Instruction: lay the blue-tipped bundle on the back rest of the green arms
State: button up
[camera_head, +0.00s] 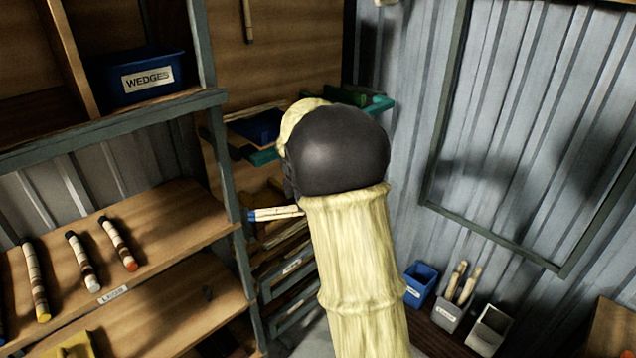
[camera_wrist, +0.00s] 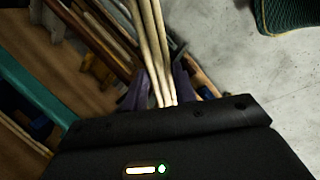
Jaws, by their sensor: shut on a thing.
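The blue-tipped bundle (camera_head: 275,213) sticks out to the left of my arm in the head view, its blue end at the left. In the wrist view, my gripper (camera_wrist: 160,86) is shut on the bundle's pale rods (camera_wrist: 153,45), with a purple finger on each side. My arm hides the gripper and the rest of the bundle in the head view. The green arms stand out behind: the left one (camera_head: 264,157) is beyond and above the bundle's blue end, the right one (camera_head: 378,105) is partly hidden by my arm. A green bar (camera_wrist: 28,100) shows at the left in the wrist view.
A shelf rack (camera_head: 170,215) stands at the left, with several colour-tipped bundles lying on it and a blue wedge bin (camera_head: 145,78) above. A dark blue object (camera_head: 262,126) sits by the left green arm. Small bins (camera_head: 487,330) stand at the lower right.

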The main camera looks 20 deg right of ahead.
jog(key=s+a+f+m+g, duration=0.1)
jog(key=s+a+f+m, duration=0.2)
jog(key=f, duration=0.8)
jog(key=s+a+f+m+g+b, duration=0.1)
jog(key=s+a+f+m+g, duration=0.1)
jog(key=f+m, duration=0.5)
jog(key=s+a+f+m+g+h+b, duration=0.1)
jog(key=s+a+f+m, duration=0.4)
jog(key=f, duration=1.1)
jog(key=shift+a+g, duration=0.3)
jog(key=shift+a, duration=0.25)
jog(key=shift+s+d+f, duration=0.1)
jog(key=shift+f, duration=0.05)
